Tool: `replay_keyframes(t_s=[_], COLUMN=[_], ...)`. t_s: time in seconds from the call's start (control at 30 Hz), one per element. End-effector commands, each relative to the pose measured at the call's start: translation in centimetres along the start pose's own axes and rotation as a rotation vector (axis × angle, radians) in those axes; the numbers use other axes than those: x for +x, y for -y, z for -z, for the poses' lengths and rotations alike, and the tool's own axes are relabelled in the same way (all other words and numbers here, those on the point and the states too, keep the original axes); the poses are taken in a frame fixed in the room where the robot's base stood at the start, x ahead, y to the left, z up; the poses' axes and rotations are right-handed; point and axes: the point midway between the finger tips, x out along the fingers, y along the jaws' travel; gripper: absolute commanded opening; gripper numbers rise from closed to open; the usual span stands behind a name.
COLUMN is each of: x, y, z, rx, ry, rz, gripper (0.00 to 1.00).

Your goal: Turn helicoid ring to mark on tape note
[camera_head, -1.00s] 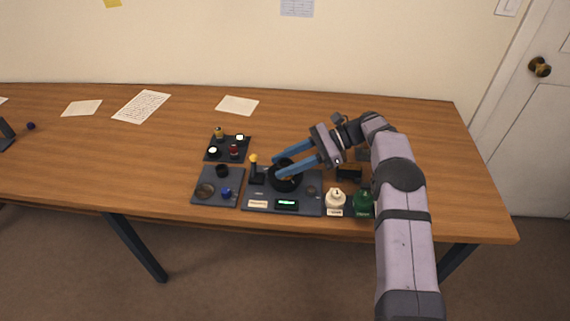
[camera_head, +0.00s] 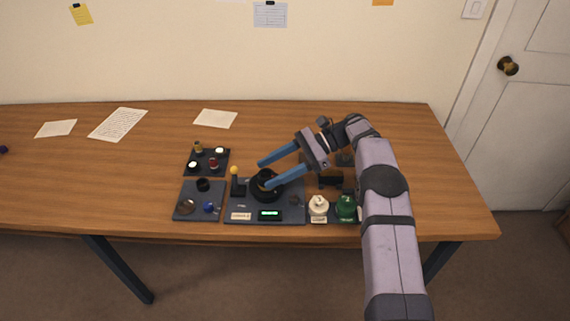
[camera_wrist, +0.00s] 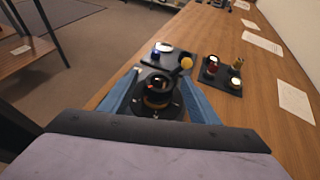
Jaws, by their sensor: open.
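The lens with its helicoid ring (camera_head: 264,180) stands upright on a round black base on the dark work mat (camera_head: 290,216). It also shows in the wrist view (camera_wrist: 155,92), between my two blue fingers, with a brass-coloured band low on its barrel. My gripper (camera_head: 265,174) is open, its blue fingers reaching in from the right, one on each side of the lens and apart from it as far as I can tell. A pale tape note (camera_head: 241,216) lies at the mat's front left; its writing is too small to read. A small display (camera_head: 269,215) glows green beside it.
A yellow-knobbed black post (camera_head: 236,180) stands close left of the lens. A parts tray (camera_head: 188,213) and a rear tray with small jars (camera_head: 207,162) lie left. The table behind is mostly clear.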

Motion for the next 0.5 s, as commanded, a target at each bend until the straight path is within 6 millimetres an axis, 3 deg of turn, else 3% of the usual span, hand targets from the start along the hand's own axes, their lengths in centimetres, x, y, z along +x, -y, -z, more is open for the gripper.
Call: replay_keyframes(t_s=[0.23, 0.5], x=[-3.0, -4.5], y=[0.0, 0.2], z=[0.2, 0.0], rx=[-0.001, -0.002], ry=[-0.002, 0.002], rz=[0.003, 0.003], gripper=[0.56, 0.56])
